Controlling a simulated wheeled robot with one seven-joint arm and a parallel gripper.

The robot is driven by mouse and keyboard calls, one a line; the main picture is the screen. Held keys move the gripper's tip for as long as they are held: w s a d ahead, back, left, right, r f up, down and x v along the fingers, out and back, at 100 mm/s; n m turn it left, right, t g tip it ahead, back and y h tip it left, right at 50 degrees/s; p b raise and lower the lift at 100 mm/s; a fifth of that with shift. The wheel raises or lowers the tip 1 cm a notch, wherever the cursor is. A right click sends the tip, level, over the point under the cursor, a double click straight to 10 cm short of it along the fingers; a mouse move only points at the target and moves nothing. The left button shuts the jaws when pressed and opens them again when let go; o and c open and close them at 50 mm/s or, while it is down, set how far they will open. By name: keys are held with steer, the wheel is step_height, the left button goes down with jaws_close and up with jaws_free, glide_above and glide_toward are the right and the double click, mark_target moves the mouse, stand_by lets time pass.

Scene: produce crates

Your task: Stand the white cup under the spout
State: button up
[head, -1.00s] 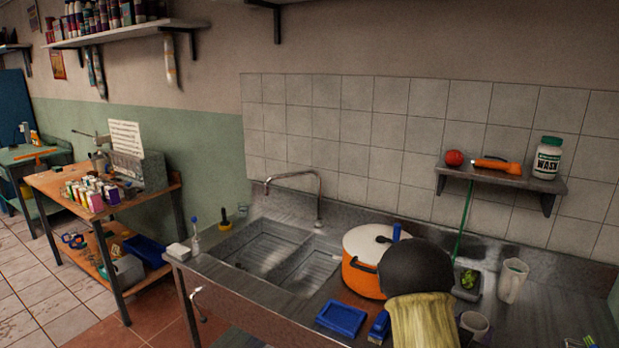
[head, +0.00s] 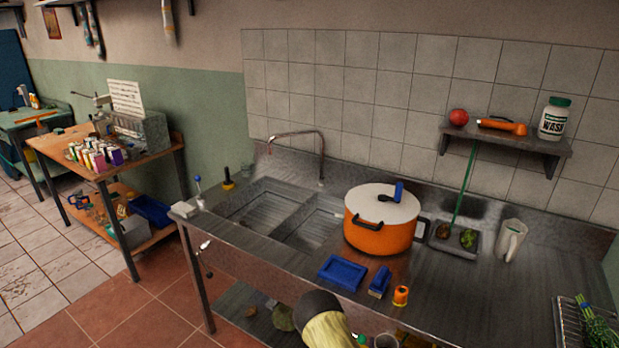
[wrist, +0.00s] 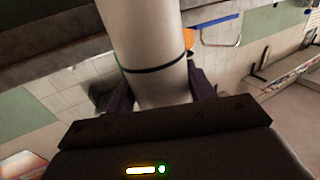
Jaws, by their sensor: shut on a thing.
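My gripper shows in the wrist view (wrist: 160,92), its dark fingers shut on the sides of the white cup (wrist: 148,40), a pale cylinder with a thin dark band. In the head view the cup's rim (head: 386,341) shows at the bottom edge, in front of the counter; most of the cup and gripper is cut off or hidden by my arm. The spout (head: 296,138) is a bent metal tap over the double sink (head: 283,213), well behind and left of the cup. No cup stands under it.
An orange pot (head: 378,236) with a white lid stands right of the sink. A white jug (head: 511,241) stands farther right. The right counter is largely bare.

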steer(key=a+f+n+y, duration=0.2)
steer(key=a+f, duration=0.2)
steer(key=f, duration=0.1)
steer(key=shift+s+a+f+y, duration=0.3)
steer(key=shift+s+a+y, duration=0.1)
steer(key=shift+s, duration=0.05)
steer(key=shift+r, duration=0.1)
step_height(320, 180, down, 6)
steer(key=b, duration=0.6)
steer(key=shift+f+b, duration=0.25)
steer(key=shift+b, duration=0.05)
steer(key=shift+w+d+r, duration=0.1)
steer(key=shift+d, duration=0.05)
stand_by(0.7)
